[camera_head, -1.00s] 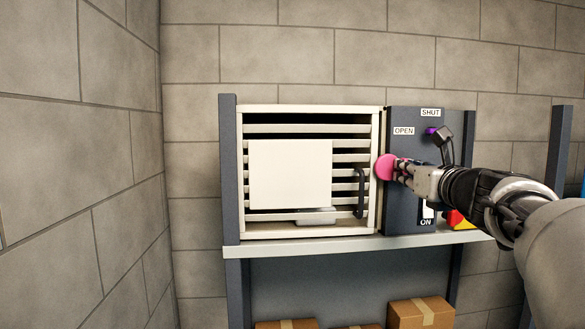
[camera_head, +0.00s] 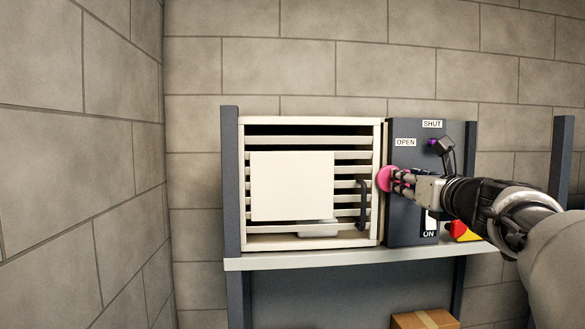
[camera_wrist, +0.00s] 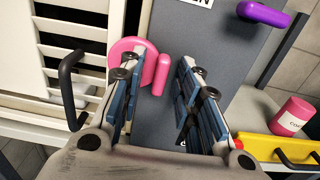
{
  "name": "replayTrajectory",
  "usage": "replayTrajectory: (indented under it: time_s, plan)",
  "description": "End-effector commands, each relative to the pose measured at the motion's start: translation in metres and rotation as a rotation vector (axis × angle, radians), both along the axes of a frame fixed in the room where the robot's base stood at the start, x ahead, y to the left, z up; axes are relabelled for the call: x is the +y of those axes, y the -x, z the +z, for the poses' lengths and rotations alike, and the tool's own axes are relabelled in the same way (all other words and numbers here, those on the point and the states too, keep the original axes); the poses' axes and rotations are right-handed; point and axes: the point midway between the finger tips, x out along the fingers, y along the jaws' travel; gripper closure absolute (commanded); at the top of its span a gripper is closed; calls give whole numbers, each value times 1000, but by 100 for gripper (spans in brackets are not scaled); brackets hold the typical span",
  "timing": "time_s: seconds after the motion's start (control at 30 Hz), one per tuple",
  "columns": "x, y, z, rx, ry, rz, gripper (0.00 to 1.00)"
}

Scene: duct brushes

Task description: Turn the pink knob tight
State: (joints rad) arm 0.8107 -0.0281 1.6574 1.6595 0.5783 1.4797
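The pink knob (camera_head: 384,179) sits at the left edge of the dark grey control panel, beside the louvred box. In the wrist view it is a round pink disc (camera_wrist: 134,51) with a short pink bar (camera_wrist: 161,75) standing beside its centre. My gripper (camera_head: 402,182) is close at the knob's right side in the head view. In the wrist view my gripper (camera_wrist: 155,72) is open, its two fingers well apart. The left finger covers part of the disc, and the bar shows between the fingers. I cannot tell whether a finger touches the knob.
A dark handle (camera_head: 362,203) stands out just left of the knob. A purple lever (camera_wrist: 263,14) is above right, near the SHUT and OPEN labels. A yellow thing (camera_wrist: 277,149) and a pink can (camera_wrist: 293,115) are right of the panel. A shelf (camera_head: 300,258) runs below.

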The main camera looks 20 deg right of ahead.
Motion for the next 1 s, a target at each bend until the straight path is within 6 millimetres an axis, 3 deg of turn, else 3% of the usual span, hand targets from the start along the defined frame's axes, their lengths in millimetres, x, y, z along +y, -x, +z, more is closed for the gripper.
replayTrajectory:
  time_s: [0.5,0.7,1.0]
  plan:
    - [0,0,86,-4,4,1,69]
    - [0,0,97,-3,0,-1,69]
    - [0,1,98,-2,-1,-1,69]
